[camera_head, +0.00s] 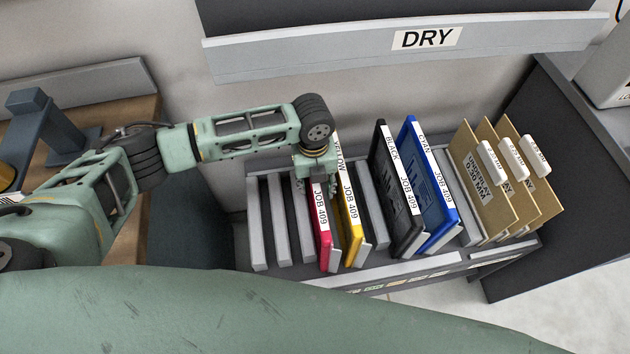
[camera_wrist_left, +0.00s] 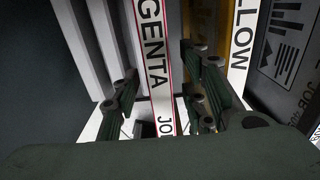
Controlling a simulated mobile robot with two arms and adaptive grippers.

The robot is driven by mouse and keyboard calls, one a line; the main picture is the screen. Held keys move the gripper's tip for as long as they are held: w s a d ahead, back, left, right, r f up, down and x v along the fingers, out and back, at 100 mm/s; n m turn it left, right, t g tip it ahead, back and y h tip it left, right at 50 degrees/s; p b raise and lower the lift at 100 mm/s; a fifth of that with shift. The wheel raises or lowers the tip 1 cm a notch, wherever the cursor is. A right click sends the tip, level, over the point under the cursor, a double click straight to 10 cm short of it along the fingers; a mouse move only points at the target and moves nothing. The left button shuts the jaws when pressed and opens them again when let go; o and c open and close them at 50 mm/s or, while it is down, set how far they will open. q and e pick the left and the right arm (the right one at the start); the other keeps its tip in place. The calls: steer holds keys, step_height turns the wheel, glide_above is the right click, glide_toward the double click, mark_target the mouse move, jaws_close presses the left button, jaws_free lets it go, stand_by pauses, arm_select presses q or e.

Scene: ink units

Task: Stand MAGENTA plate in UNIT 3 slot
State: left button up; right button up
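The magenta plate (camera_head: 322,228), labelled JOB 409, stands in the rack just left of the yellow plate (camera_head: 350,224). Its white label strip reading "GENTA" runs up the middle of the left wrist view (camera_wrist_left: 158,65). My left gripper (camera_head: 309,180) is over the top of the magenta plate. In the wrist view its fingers (camera_wrist_left: 160,92) are apart, one pair on each side of the plate's edge, with gaps showing. Part of the plate is hidden behind the gripper. The slot unit numbers are too small to read. My right gripper is not in view.
The rack (camera_head: 410,268) also holds a black plate (camera_head: 397,190) and a blue cyan plate (camera_head: 432,185). Brown folders (camera_head: 484,185) with white tabs stand at its right. Empty slots lie left of the magenta plate. A ledge marked DRY (camera_head: 427,38) is above.

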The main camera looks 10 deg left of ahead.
arm_select(q)
steer(key=shift+r, duration=0.25)
step_height(320, 180, up, 12)
steer(key=shift+a+f, duration=0.15)
steer(key=shift+f, duration=0.05)
stand_by(0.4)
step_height(320, 180, up, 5)
steer(key=p, duration=0.5)
steer(key=shift+p, duration=0.35)
